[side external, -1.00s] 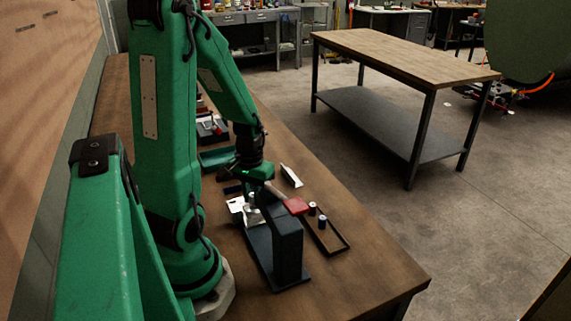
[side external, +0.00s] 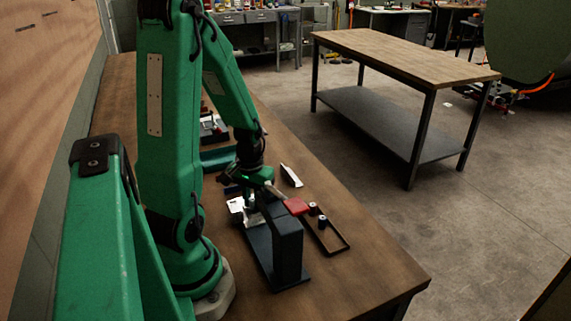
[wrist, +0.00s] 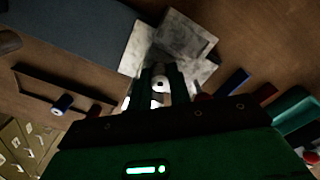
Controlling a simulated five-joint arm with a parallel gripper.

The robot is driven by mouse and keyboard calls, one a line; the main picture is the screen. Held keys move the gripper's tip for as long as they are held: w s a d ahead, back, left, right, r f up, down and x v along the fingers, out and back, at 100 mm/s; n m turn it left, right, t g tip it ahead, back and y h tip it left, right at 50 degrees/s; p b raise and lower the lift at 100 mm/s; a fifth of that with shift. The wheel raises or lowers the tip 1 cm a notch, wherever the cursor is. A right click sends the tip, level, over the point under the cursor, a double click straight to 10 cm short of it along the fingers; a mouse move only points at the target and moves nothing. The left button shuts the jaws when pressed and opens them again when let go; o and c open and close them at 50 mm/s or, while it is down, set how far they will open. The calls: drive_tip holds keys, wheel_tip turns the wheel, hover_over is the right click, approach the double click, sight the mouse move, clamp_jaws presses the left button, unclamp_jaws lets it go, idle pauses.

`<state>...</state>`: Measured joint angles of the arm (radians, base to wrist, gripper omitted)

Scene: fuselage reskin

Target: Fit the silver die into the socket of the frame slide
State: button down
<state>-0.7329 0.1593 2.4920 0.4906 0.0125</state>
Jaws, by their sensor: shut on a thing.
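My gripper (side external: 254,203) is low over the bench beside a dark upright press-like frame (side external: 287,245). In the wrist view my gripper (wrist: 160,88) is shut on the silver die (wrist: 160,84), a small pale round piece between the two dark fingers. Silver, plate-like metal parts (wrist: 188,42) lie just beyond and under the fingertips; they also show at the side view's left of the frame (side external: 236,205). I cannot make out the socket, nor tell whether the die touches it.
A red-ended lever (side external: 296,206) sticks out near the top of the frame. A shallow dark tray (side external: 338,248) with two small cylinders (side external: 322,221) lies to its right. The bench's near right is clear.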

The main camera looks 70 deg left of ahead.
sight(253, 199)
drive_tip(key=shift+f, duration=0.15)
drive_tip(key=c, duration=1.2)
unclamp_jaws()
drive_tip(key=shift+r, duration=3.9)
drive_tip(key=w+d+r+m+t, duration=0.2)
drive_tip(key=d+r+m+t, duration=0.3)
drive_tip(key=d+r, duration=0.9)
drive_tip(key=d+m, duration=0.3)
drive_tip(key=d, duration=0.1)
drive_tip(key=shift+w+t, duration=0.25)
drive_tip(key=shift+t, duration=0.05)
